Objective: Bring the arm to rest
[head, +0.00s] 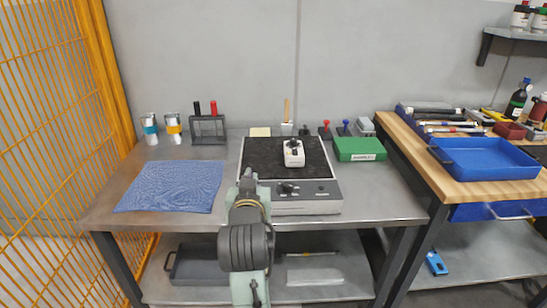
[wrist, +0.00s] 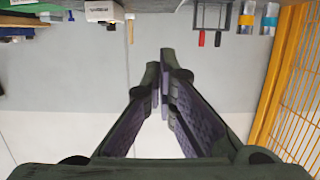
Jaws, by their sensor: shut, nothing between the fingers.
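My gripper (wrist: 163,85) shows in the wrist view with its two dark fingers brought together and nothing between them. The wrist view is upside down and looks toward the grey wall, with the bench items along its top edge. In the head view my arm rises in front of the workbench (head: 345,205), its far end in front of the left front of a grey device with a black top (head: 262,157). I cannot tell in the head view whether the fingertips touch anything.
A white switch box (head: 294,155) sits on the device. A blue cloth (head: 172,186) lies left, a green box (head: 360,149) right. Cans and a black holder (head: 207,130) stand behind. A yellow mesh fence (head: 45,140) borders the left; a wooden bench with a blue tray (head: 485,158) stands right.

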